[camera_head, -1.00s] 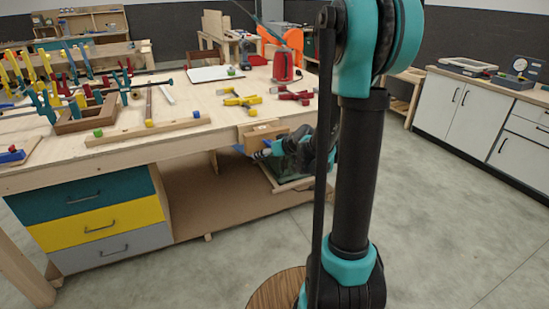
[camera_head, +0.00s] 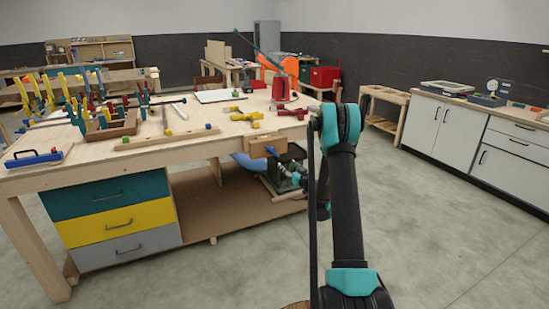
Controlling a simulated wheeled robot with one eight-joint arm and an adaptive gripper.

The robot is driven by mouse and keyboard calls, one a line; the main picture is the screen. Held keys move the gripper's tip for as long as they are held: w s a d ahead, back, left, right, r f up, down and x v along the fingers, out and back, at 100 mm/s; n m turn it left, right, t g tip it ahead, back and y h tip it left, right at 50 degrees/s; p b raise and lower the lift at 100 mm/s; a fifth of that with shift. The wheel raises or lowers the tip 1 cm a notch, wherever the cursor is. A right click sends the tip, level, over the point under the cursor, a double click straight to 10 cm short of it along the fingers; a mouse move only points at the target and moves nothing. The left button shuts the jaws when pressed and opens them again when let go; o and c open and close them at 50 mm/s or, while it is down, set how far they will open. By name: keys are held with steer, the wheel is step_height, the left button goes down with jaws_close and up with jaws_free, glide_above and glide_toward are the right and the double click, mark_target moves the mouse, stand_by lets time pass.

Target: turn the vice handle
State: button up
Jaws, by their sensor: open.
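The vice (camera_head: 264,146) is a wooden block on the front right corner of the workbench (camera_head: 190,155). Its handle (camera_head: 272,152) is a small bar on the front face, too small to read its angle. My arm rises at the right and bends down behind itself. My gripper (camera_head: 284,180) shows small and dark with teal parts, below and right of the vice. It looks apart from the handle and holds nothing that I can make out. Its fingertips are hard to separate from the dark things behind.
Clamps, a wooden tray and a red can (camera_head: 281,88) stand on the bench. Coloured drawers (camera_head: 115,220) are beneath it on the left, with a low shelf (camera_head: 230,205) beside them. White cabinets (camera_head: 440,125) line the right wall. The floor between is free.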

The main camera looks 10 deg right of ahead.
mark_target(273, 152)
steer(key=x, duration=1.7)
steer(key=shift+w+d+f, duration=0.1)
steer(key=shift+w, duration=0.1)
steer(key=shift+c, duration=0.3)
steer(key=c, duration=1.1)
